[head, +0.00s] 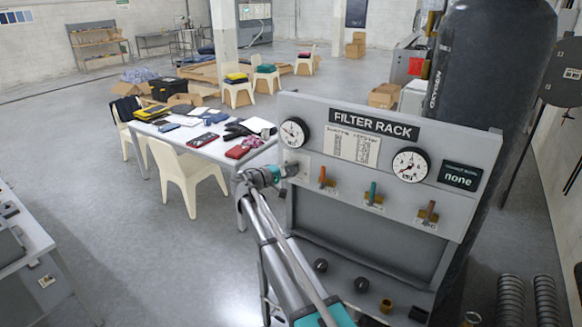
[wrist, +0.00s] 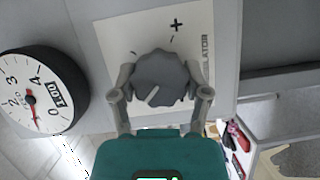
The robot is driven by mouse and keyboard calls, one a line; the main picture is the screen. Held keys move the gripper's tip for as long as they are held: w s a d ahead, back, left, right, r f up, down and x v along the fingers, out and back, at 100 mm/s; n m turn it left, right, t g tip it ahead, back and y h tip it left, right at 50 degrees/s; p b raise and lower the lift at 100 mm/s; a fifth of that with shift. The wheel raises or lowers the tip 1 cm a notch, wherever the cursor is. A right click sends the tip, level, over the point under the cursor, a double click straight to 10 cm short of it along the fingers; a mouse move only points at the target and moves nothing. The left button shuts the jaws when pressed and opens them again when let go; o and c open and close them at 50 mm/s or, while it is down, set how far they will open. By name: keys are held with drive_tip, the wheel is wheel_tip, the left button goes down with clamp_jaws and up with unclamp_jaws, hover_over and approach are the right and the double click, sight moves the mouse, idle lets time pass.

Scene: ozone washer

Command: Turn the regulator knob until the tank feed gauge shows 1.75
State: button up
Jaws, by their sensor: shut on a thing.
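The dark grey regulator knob (wrist: 162,80) sits on a pale plate (wrist: 118,42) marked with a plus and "...LATOR". A light pointer line on the knob slants to the lower left. My gripper (wrist: 160,95) is shut around the knob, one finger on each side; it also shows at the panel's left side in the head view (head: 287,171). A round white gauge (wrist: 45,100) with a 0 to 4 scale is beside the knob. Its red needle points near 1, exact value unclear. The gauge above my gripper in the head view (head: 294,132) is too small to read.
A table with clothes (head: 205,150) and a chair (head: 188,180) stand to the left.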

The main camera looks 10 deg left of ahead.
drive_tip(key=shift+m, duration=0.3)
drive_tip(key=o, duration=1.1)
drive_tip(key=shift+o, duration=0.2)
